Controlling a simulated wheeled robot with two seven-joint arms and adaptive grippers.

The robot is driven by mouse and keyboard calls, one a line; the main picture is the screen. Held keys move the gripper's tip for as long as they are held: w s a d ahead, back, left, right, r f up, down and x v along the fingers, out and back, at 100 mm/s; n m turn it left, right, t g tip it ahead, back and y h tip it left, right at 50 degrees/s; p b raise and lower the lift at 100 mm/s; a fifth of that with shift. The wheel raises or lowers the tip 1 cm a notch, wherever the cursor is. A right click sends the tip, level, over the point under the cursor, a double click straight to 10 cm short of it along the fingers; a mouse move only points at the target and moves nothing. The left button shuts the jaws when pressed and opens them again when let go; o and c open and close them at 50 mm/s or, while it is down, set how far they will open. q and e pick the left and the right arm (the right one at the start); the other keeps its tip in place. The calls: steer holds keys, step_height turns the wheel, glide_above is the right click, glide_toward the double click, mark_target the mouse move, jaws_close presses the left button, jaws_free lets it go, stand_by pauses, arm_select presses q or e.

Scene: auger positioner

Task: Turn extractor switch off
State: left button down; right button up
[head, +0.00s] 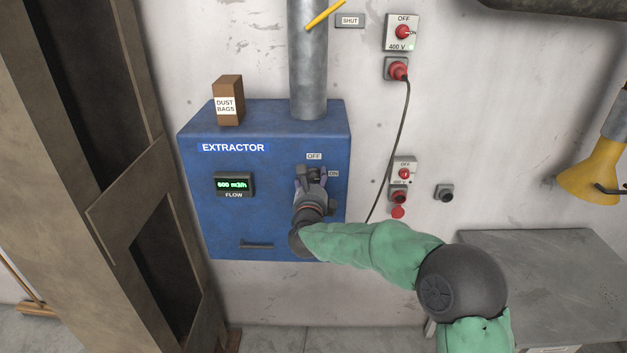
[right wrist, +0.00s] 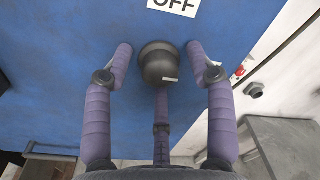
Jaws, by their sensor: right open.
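The blue extractor box (head: 270,215) hangs on the wall, with an OFF label (head: 314,156) above its switch and an ON label (head: 333,174) to the right. The dark rotary switch knob (right wrist: 158,60) shows in the right wrist view, with a white mark on its lower right side. In the head view it is mostly hidden by my right gripper (head: 311,180). The right gripper also shows in the right wrist view (right wrist: 160,68), open, with purple fingers left and right of the knob and one below. I cannot tell whether they touch it. My left gripper is not in view.
The green flow display (head: 234,184) reads about 600 m3/h. A dust bags box (head: 228,100) and a metal duct (head: 309,60) stand on top. Wall sockets and a cable (head: 391,150) are to the right. A grey bench (head: 550,270) stands at lower right.

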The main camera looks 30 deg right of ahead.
steer(key=c, duration=1.1)
